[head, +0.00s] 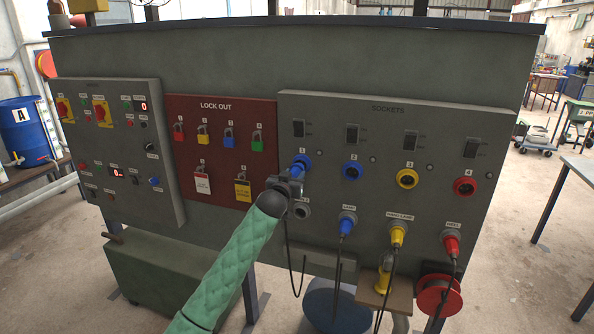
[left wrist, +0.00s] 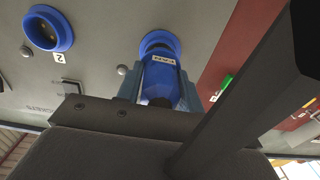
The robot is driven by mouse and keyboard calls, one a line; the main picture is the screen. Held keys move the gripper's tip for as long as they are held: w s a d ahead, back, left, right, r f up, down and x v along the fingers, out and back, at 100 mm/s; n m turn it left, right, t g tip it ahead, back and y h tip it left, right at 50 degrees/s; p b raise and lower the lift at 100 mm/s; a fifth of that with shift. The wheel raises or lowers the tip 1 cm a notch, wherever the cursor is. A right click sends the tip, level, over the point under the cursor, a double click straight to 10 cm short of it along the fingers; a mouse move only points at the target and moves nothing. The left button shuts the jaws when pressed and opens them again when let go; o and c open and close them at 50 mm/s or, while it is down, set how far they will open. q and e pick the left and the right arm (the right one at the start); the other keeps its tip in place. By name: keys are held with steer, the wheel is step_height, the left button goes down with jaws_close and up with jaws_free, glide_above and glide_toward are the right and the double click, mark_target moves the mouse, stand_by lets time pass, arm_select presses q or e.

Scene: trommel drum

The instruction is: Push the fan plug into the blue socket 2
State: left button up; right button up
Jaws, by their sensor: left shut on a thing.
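The blue fan plug (left wrist: 160,80), with a FAN label, is between the fingers of my left gripper (left wrist: 158,92), which is shut on it. Its front end meets the blue ring of socket 1 (left wrist: 160,42); I cannot tell how deep it sits. In the head view my left gripper (head: 290,182) is at socket 1 (head: 303,160) and hides most of the plug. Blue socket 2 (head: 352,170) is just to the right, with nothing in it. It also shows empty in the left wrist view (left wrist: 47,30), at upper left. My right gripper is not in view.
Yellow socket 3 (head: 407,178) and red socket 4 (head: 465,186) are empty. Below hang a blue plug (head: 347,222), a yellow plug (head: 397,235) and a red plug (head: 451,243) with dark cables. A grey holder (head: 301,211) is empty. The red lock-out board (head: 225,125) is at left.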

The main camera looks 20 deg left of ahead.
arm_select(q)
steer(key=shift+s+p, duration=0.35)
steer(key=shift+s, duration=1)
steer(key=shift+s+a+p, duration=0.1)
steer(key=shift+s+p, duration=0.6)
steer(key=shift+s, duration=1.8)
